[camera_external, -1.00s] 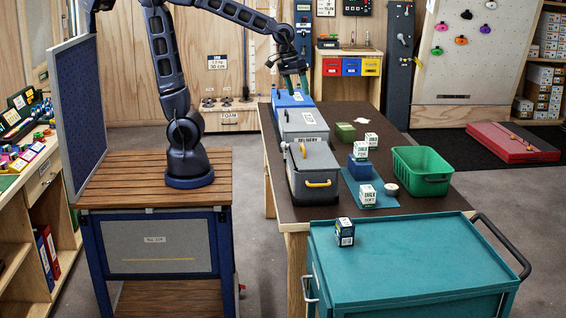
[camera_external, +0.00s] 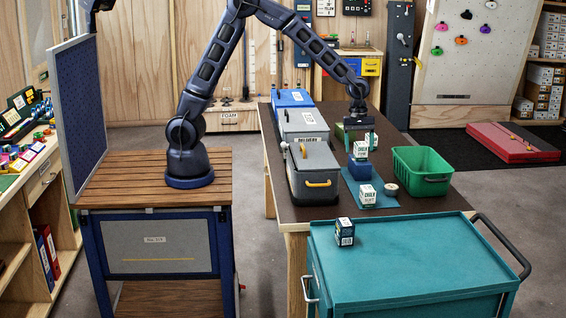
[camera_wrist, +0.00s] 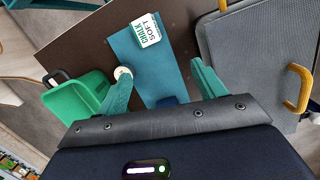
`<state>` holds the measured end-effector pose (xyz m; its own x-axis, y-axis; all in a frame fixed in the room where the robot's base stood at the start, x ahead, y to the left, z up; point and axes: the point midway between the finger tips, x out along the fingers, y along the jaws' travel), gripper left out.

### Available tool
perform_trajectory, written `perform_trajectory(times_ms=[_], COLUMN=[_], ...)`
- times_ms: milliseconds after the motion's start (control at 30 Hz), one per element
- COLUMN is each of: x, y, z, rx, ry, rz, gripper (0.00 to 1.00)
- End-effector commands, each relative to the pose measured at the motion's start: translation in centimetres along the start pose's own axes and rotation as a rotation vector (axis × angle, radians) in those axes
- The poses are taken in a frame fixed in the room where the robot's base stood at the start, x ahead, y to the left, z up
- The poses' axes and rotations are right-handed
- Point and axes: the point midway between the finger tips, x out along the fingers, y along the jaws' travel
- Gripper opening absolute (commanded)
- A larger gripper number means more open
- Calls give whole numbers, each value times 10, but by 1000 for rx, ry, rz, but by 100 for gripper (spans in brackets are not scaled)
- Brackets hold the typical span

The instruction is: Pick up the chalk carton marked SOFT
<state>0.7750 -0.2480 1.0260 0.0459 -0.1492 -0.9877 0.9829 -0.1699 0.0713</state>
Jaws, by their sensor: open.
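The chalk carton marked SOFT (camera_external: 367,196) is a small white box with dark and green print. It stands near the front end of the teal mat (camera_external: 385,203) on the dark table. In the wrist view the carton (camera_wrist: 146,31) shows at the top, its SOFT label readable. My gripper (camera_external: 360,147) is open above the table, behind this carton and higher than it, near another white carton (camera_external: 361,155) on a blue block. In the wrist view the two green fingers (camera_wrist: 160,70) are spread with nothing held between them.
A green basket (camera_external: 422,172) stands right of the mat. A grey lidded case (camera_external: 315,172) with a yellow handle stands left. A white roll (camera_external: 390,190) sits by the mat's right edge. Another carton (camera_external: 345,231) stands on the teal cart (camera_external: 420,260) in front.

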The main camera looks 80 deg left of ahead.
Motion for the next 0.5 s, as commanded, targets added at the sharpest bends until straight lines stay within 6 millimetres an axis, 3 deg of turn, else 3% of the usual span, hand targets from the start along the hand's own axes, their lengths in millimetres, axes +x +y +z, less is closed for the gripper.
perform_trajectory(times_ms=[33, 200, 500], x=[17, 54, 80], y=[7, 24, 31], z=[3, 10, 14], rx=[-33, -136, -193], ry=[-2, -3, -4], rz=[-12, -35, -46], gripper=[69, 69, 69])
